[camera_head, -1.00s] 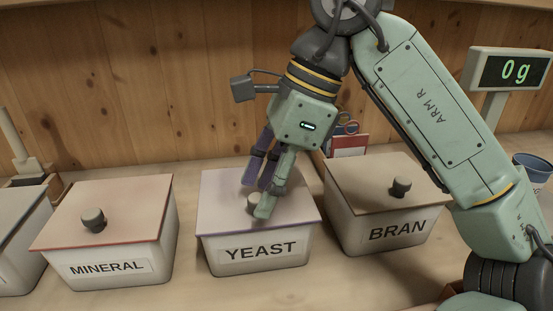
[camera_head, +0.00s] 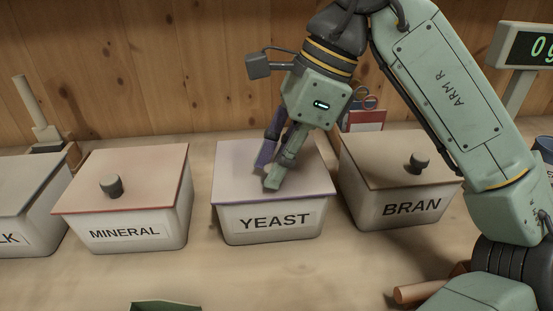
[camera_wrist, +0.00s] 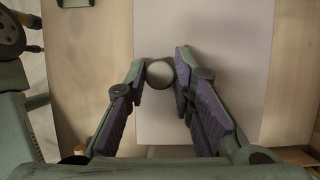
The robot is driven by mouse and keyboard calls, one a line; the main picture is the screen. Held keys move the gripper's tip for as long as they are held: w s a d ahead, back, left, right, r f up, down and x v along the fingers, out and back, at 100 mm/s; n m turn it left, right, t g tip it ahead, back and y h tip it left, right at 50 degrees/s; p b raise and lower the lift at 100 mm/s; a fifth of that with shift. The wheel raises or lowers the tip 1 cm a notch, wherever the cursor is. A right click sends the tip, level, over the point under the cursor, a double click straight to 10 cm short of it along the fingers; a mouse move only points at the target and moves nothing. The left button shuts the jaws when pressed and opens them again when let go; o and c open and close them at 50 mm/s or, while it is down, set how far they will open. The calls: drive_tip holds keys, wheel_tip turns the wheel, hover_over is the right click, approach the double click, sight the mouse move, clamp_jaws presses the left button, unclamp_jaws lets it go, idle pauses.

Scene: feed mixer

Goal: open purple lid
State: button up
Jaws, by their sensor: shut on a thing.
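The purple-edged lid (camera_head: 232,175) lies flat on the white YEAST bin (camera_head: 272,222), and no gap shows between them. My gripper (camera_head: 267,170) reaches down over the middle of the lid. In the wrist view the lid is a pale panel (camera_wrist: 225,35), and its round grey knob (camera_wrist: 160,73) sits between the two fingertips of my gripper (camera_wrist: 163,75). The fingers are shut on the knob. In the head view the fingers hide the knob.
The MINERAL bin (camera_head: 125,234) with a red-edged lid stands to the left, and the BRAN bin (camera_head: 405,209) stands close on the right. A scale display (camera_head: 525,46) is at the right.

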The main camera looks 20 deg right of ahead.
clamp_jaws()
